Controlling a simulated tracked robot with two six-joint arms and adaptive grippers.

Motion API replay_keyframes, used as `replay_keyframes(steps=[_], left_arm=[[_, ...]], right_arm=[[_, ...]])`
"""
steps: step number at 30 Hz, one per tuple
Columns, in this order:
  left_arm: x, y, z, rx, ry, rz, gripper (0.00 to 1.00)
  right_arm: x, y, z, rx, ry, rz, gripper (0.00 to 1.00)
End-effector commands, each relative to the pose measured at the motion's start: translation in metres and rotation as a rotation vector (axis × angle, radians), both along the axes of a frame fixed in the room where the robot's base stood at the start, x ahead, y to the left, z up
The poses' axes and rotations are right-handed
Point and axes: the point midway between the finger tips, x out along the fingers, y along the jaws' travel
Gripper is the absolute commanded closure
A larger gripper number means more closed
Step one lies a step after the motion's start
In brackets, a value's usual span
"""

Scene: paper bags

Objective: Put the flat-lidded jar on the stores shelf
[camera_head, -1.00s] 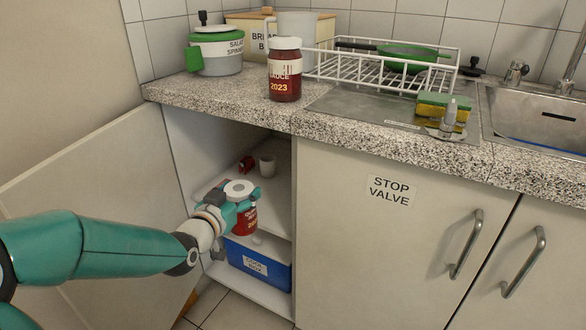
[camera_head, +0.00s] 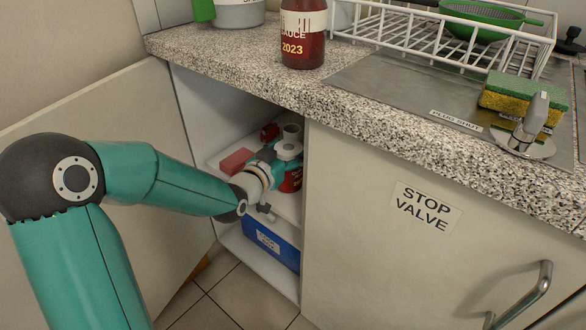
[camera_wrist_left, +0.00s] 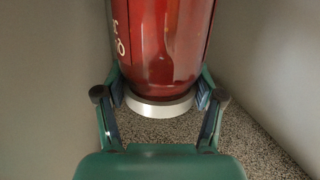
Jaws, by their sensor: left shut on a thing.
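My left gripper (camera_head: 286,152) reaches into the open cupboard under the counter and is shut on a red jar (camera_head: 291,182). In the head view the gripper hides the jar's top, and I cannot tell whether its base touches the shelf (camera_head: 228,150). In the left wrist view the gripper (camera_wrist_left: 160,100) has one finger on each side of the jar (camera_wrist_left: 165,45), beside its pale end ring (camera_wrist_left: 160,105). The shelf is white and inside the cupboard. My right gripper is not in view.
A blue box (camera_head: 271,245) stands below. The cupboard door (camera_head: 100,110) is open. A sauce jar (camera_head: 303,35) stands on the counter.

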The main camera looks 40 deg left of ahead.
Motion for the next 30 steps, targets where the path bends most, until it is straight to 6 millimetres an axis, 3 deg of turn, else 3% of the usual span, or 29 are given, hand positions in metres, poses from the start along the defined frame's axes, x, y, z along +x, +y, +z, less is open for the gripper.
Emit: replay_keyframes(steps=[15,26,27,30], left_arm=[[0.0,0.0,-0.05,0.002,-0.007,0.0,0.98],[0.0,0.0,-0.051,0.002,-0.009,0.0,0.98],[0.0,0.0,-0.052,0.0,-0.003,0.0,0.27],[0.0,0.0,-0.052,0.0,-0.002,0.0,0.1]], right_arm=[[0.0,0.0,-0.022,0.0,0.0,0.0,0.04],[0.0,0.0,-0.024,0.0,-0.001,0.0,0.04],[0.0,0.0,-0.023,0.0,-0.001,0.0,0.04],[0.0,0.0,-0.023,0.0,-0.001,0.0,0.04]])
